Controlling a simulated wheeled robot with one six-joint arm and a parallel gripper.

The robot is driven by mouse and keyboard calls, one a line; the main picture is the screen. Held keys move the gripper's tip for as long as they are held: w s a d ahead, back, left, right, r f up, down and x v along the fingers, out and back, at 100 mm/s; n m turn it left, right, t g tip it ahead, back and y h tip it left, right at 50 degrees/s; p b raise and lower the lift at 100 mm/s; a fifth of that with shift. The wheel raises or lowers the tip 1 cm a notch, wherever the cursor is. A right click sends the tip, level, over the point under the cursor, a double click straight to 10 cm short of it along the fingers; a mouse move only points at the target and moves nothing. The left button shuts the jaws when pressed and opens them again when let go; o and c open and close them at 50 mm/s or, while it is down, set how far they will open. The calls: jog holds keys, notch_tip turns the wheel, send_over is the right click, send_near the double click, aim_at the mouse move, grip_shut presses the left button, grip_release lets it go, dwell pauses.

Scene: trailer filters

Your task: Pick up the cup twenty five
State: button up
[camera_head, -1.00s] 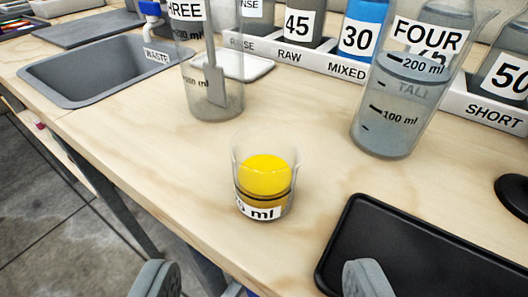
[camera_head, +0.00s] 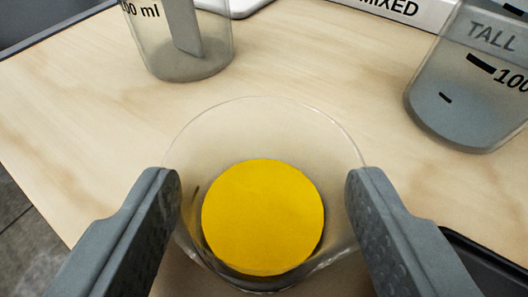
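The cup (camera_head: 262,115) is a small clear cup with yellow contents (camera_head: 263,217), upright on the wooden bench in the lower middle. Its label is out of sight now; a second ago its front showed a partly visible label ending in "5 ml". My gripper (camera_head: 263,195) is open, with one grey finger at the left side of the cup and one at the right. The fingers overlap the cup's side edges in the picture. I cannot tell whether they touch the wall.
A clear beaker (camera_head: 205,55) with a grey paddle stands behind left. A large beaker marked "TALL" (camera_head: 470,100) stands at the right. A black tray (camera_head: 480,262) lies at lower right, partly behind my finger. Bare bench (camera_head: 320,60) lies between the beakers.

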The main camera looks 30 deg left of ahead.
jog(key=shift+c, duration=0.2)
jog(key=c, duration=1)
jog(key=shift+c, duration=0.2)
